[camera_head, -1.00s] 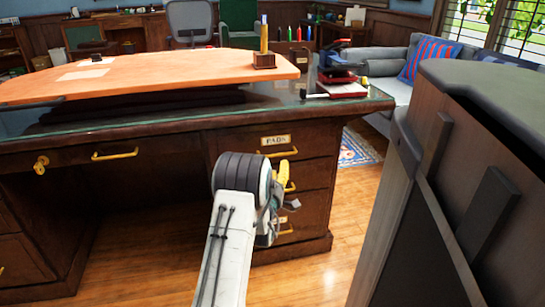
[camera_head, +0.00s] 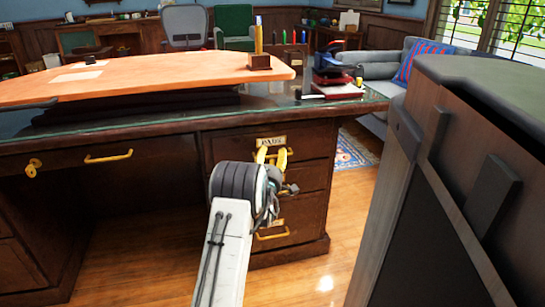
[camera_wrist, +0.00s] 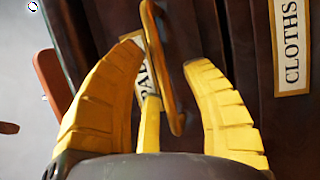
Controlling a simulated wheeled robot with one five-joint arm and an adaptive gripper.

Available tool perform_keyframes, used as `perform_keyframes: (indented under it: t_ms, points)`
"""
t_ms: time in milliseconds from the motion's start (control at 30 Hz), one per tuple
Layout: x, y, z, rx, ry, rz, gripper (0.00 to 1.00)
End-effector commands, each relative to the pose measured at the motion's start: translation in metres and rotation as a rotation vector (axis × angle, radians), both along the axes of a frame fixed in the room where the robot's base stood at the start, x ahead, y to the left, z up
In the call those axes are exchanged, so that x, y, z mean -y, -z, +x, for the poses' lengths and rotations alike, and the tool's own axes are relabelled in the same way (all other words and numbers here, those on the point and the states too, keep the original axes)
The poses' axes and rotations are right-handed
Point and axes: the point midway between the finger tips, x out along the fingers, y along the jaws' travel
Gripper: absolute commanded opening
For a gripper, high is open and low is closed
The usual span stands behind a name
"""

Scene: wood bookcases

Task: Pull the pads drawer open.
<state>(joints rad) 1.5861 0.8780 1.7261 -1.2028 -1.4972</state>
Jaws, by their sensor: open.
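The pads drawer (camera_head: 220,146) is the top drawer of the desk's right pedestal, and its front looks flush with the desk. Its label (camera_head: 271,141) is partly covered by my gripper. In the wrist view, the PADS label (camera_wrist: 145,70) lies behind a curved brass handle (camera_wrist: 170,75). My gripper (camera_head: 272,156) is at this drawer front with its yellow fingers spread. In the wrist view, the fingertips (camera_wrist: 165,58) lie on either side of the handle. I cannot tell whether they touch it. A narrow yellow part shows between the fingers.
A drawer labelled CLOTHS (camera_wrist: 291,45) is beside the pads drawer in the wrist view. A lower drawer handle (camera_head: 272,235) is below my gripper. A glass-topped desk (camera_head: 150,122) overhangs the drawers. A dark-topped wooden cabinet (camera_head: 480,110) stands close on the right. Floor (camera_head: 320,270) is clear between.

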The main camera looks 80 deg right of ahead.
Motion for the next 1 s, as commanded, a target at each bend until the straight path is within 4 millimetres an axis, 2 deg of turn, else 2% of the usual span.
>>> perform_keyframes:
  t_ms: [100, 600, 1000]
  points:
    - [-0.0001, 0.0, 0.0, 0.0, 0.0, 0.0, 0.46]
    - [-0.0002, 0.0001, 0.0001, 0.0, 0.0, 0.0, 0.01]
    - [-0.0003, 0.0005, 0.0003, 0.001, 0.0, 0.001, 0.0]
